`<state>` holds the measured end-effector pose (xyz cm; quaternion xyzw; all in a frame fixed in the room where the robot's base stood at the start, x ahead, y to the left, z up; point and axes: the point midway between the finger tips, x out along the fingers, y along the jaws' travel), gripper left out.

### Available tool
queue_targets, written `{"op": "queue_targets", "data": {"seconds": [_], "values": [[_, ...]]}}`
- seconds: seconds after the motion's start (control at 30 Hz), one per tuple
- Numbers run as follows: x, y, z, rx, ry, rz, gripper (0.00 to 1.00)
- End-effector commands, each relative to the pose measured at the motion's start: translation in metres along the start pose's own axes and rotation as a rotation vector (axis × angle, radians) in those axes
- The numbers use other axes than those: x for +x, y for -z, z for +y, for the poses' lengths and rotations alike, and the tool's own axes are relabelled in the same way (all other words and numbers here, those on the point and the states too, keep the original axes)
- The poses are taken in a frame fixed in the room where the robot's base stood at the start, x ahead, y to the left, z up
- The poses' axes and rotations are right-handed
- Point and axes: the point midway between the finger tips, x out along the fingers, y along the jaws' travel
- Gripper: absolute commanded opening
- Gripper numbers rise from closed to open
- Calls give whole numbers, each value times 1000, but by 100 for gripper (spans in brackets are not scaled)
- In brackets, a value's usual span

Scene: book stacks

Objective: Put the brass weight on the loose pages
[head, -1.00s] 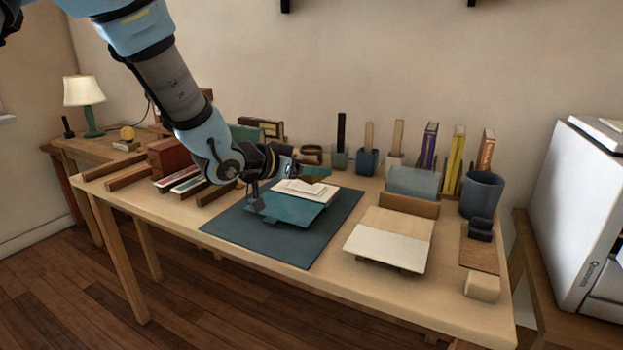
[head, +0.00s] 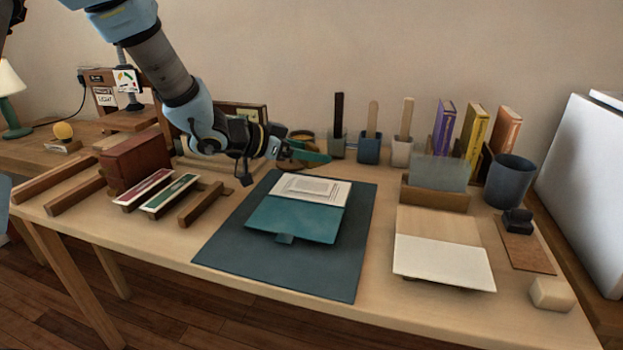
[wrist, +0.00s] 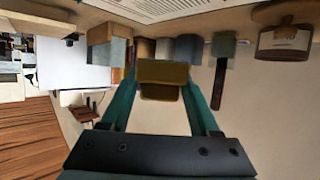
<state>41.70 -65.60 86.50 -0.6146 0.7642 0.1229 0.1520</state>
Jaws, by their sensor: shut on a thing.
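In the wrist view the brass weight (wrist: 163,76), a dull gold block, sits between the two teal fingers of my gripper (wrist: 162,90), which is shut on it. In the head view my gripper (head: 312,156) is above the back of the desk, just behind the pages; the weight is hard to make out there. The loose pages (head: 312,187) are a small white printed stack at the back of a teal folder (head: 295,219) on a dark mat (head: 330,265). The weight is apart from the pages. Part of a printed sheet shows at the wrist view's top.
Behind the mat stand several small pots with upright sticks (head: 371,140) and a row of books (head: 475,135). A grey cup (head: 510,182) and a pale board (head: 443,262) are on the right. Wooden bars (head: 201,204) and a red-brown box (head: 137,160) are on the left.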

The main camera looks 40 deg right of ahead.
Motion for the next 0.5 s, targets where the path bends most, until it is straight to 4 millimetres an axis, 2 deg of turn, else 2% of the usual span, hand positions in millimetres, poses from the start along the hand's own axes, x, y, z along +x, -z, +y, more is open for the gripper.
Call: {"op": "queue_targets", "data": {"seconds": [0.03,0.27,0.5], "values": [[4,-8,0,-2,0,1,0],[10,-23,0,-1,1,2,0],[22,-52,0,-1,1,1,0]]}}
